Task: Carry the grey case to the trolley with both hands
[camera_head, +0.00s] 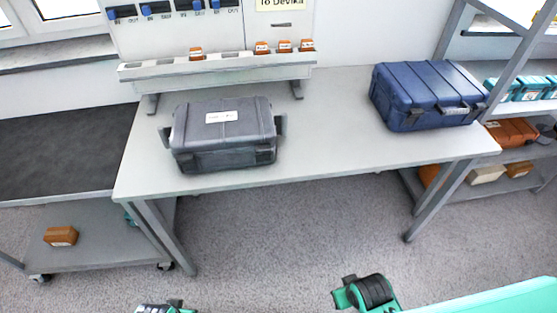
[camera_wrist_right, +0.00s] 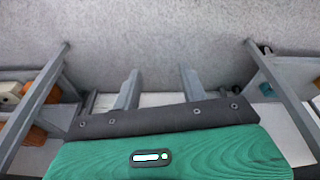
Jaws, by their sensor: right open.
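The grey case (camera_head: 222,137) sits shut on the left part of the table, with a white label on its lid and a handle at each end. The trolley (camera_head: 68,158) stands against the table's left end; its dark top is empty. My right gripper (camera_wrist_right: 160,90) is open and empty in the right wrist view, with bare floor between its fingers. It is apart from the case. Small parts of my arms show at the bottom edge of the head view, well short of the table. My left gripper's fingers are not visible.
A blue case (camera_head: 425,95) sits on the right part of the table (camera_head: 330,125). A rack with small orange boxes stands behind the grey case. An orange box (camera_head: 61,236) lies on the trolley's lower shelf. Shelving (camera_head: 505,140) stands at the right. The floor (camera_head: 300,225) in front is clear.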

